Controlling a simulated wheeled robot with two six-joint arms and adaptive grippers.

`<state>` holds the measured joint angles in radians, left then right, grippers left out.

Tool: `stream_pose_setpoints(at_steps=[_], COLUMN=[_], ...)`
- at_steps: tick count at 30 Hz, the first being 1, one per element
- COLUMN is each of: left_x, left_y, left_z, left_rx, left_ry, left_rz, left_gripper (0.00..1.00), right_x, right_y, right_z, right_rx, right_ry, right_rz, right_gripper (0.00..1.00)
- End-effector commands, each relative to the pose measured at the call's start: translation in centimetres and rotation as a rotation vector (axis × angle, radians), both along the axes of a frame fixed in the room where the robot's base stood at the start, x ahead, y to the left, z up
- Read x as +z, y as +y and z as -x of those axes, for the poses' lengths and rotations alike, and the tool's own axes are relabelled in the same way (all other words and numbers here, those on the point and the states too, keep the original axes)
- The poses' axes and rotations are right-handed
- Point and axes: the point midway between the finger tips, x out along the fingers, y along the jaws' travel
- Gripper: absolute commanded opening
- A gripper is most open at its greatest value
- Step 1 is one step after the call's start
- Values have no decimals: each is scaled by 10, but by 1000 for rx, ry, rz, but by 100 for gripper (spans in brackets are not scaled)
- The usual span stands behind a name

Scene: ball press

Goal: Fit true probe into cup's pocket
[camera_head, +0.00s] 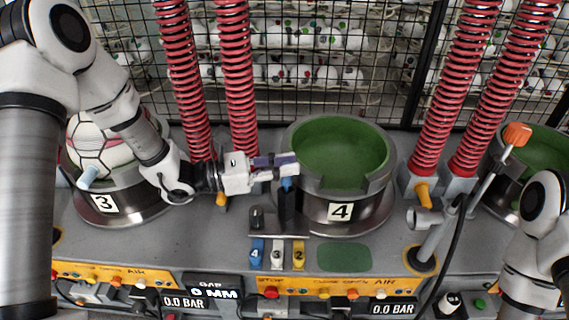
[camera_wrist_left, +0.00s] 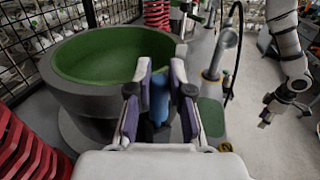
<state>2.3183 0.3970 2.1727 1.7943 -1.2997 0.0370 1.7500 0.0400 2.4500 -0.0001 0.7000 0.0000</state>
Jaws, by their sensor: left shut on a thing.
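My left gripper (camera_head: 284,168) is shut on a blue probe (camera_head: 287,184), at the left side of cup 4. In the left wrist view the blue probe (camera_wrist_left: 159,98) stands between the two finger pads. A dark post shows below it; I cannot tell whether it belongs to the probe or the rack. Cup 4 (camera_head: 372,202) is a grey metal ring with an empty green bowl and a stepped notch in its front rim. The probe is beside the cup, outside the bowl. My right gripper (camera_wrist_left: 275,108) shows small in the left wrist view; its fingers are unclear.
A small rack (camera_head: 278,235) with blue, white and yellow tags stands before cup 4. A ball (camera_head: 100,145) sits in cup 3 (camera_head: 130,203) at left. Red springs (camera_head: 238,80) rise behind. A lever (camera_head: 490,165) stands at right.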

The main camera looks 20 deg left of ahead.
Motion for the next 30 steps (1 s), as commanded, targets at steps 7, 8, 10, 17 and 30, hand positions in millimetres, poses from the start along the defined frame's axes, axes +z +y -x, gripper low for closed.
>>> stream_pose_setpoints(at_steps=[7, 8, 10, 17, 30], left_x=[-8, -9, -12, -13, -12], left_y=[0, 0, 0, 0, 11], left_z=[0, 0, 0, 0, 5], left_rx=[0, 0, 0, 0, 4], left_ry=[0, 0, 0, 0, 0], left_rz=[0, 0, 0, 0, 4], left_gripper=[0, 0, 0, 49, 49], right_x=[-8, -10, -12, -14, -14], right_y=[0, 0, 0, 0, 0], right_z=[0, 0, 0, 0, 0], right_rx=[0, 0, 0, 0, 0], right_ry=[0, 0, 0, 0, 0], right_rz=[0, 0, 0, 0, 0], right_gripper=[52, 52, 52, 52, 52])
